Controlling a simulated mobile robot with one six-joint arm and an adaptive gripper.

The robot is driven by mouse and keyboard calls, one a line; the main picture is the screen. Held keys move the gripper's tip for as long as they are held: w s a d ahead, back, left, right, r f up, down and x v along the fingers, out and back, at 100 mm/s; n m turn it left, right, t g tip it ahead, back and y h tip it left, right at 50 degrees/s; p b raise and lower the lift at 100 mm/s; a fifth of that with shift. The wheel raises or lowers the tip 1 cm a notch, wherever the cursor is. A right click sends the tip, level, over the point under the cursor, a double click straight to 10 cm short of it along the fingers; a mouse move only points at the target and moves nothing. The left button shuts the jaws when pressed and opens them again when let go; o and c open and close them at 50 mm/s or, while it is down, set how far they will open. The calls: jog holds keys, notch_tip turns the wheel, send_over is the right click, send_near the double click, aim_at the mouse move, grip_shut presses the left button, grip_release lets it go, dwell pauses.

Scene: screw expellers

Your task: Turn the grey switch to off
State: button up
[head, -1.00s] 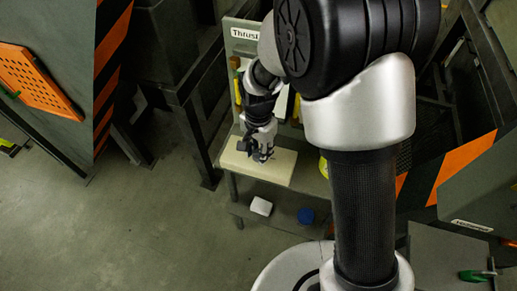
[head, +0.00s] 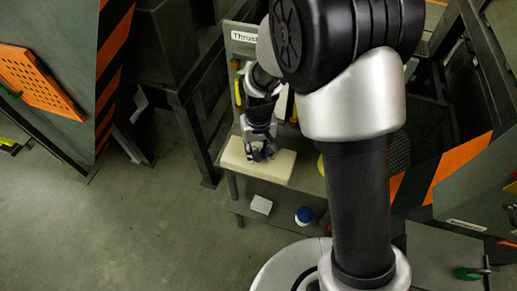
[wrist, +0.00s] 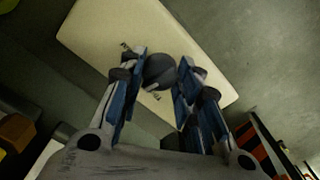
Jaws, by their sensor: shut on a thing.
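The grey switch is a dark round knob (wrist: 160,71) on a cream panel (wrist: 105,30) in the wrist view. Small dark lettering lies on two sides of it, too small to read. My gripper (wrist: 161,78) is shut on the knob, with one blue-padded finger on each side. In the head view my gripper (head: 262,150) is down at the top of the cream panel (head: 280,170), and its fingers hide the switch there.
The panel sits on a grey stand with a label plate (head: 245,37) at its back. A white block (head: 261,204) and a blue and white round thing (head: 305,215) are below it. Open floor (head: 150,230) lies to the left.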

jog(key=n, duration=0.4)
jog(key=shift+n, duration=0.3)
jog(key=n, duration=0.4)
jog(key=shift+n+p, duration=0.3)
jog(key=shift+p, duration=0.1)
jog(key=n, duration=0.4)
jog(key=shift+n, duration=2.1)
jog(key=o, duration=1.1)
jog(key=shift+r, duration=0.1)
